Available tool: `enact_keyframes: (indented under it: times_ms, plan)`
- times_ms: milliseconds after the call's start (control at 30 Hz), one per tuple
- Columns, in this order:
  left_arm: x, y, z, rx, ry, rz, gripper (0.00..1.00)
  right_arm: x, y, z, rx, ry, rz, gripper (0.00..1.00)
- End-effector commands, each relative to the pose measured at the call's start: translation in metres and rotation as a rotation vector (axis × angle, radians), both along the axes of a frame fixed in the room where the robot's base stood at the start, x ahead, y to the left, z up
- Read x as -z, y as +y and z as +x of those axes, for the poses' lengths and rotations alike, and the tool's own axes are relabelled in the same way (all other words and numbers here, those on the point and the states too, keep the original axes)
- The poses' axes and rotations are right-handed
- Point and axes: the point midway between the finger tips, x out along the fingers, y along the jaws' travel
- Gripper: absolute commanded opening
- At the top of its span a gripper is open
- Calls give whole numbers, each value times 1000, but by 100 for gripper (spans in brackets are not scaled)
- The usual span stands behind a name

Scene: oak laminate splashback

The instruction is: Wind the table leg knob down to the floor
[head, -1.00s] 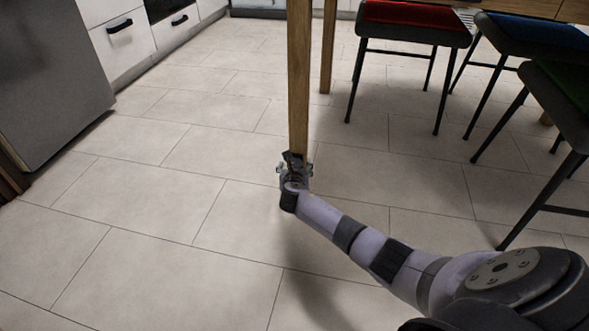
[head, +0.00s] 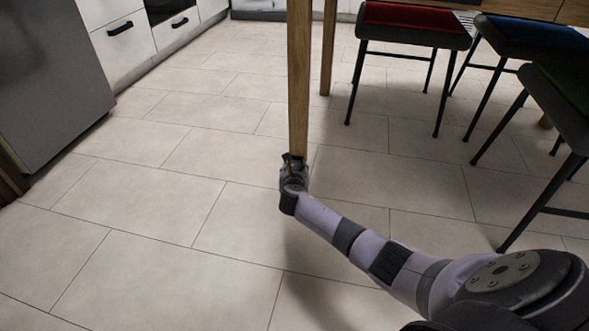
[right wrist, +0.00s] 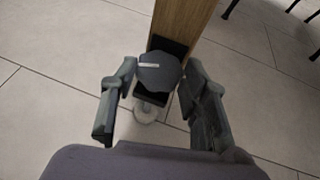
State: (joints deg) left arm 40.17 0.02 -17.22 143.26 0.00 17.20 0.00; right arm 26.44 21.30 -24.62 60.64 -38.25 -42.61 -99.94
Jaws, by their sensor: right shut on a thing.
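The wooden table leg (head: 299,80) stands upright in the middle of the head view, and its lower end shows in the right wrist view (right wrist: 184,22). The dark lobed knob (right wrist: 160,73) with a short white mark is at the bottom of the leg. Below it is a pale round foot (right wrist: 147,112) near the floor. My right gripper (head: 293,164) is at the leg's lower end. In the right wrist view its two fingers (right wrist: 158,84) are on either side of the knob, shut on it. In the head view the gripper hides the knob. My left gripper is out of view.
Stools with red (head: 415,14), blue (head: 535,28) and green (head: 570,85) seats stand at the right. Another table leg (head: 328,50) is behind. A grey appliance (head: 50,75) and white drawers (head: 122,38) are at the left. The tiled floor (head: 150,215) at the left is clear.

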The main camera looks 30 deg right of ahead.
Motion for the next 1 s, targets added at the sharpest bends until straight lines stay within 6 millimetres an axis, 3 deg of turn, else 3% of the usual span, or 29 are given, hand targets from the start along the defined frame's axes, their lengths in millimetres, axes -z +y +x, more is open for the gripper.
enact_keyframes:
  times_ms: [433, 1000]
  plan:
    - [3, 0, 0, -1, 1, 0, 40, 1, 5, 6, 227, 0, 4, 14]
    - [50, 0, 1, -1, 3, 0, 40, 3, 9, 16, 580, -2, 2, 14]
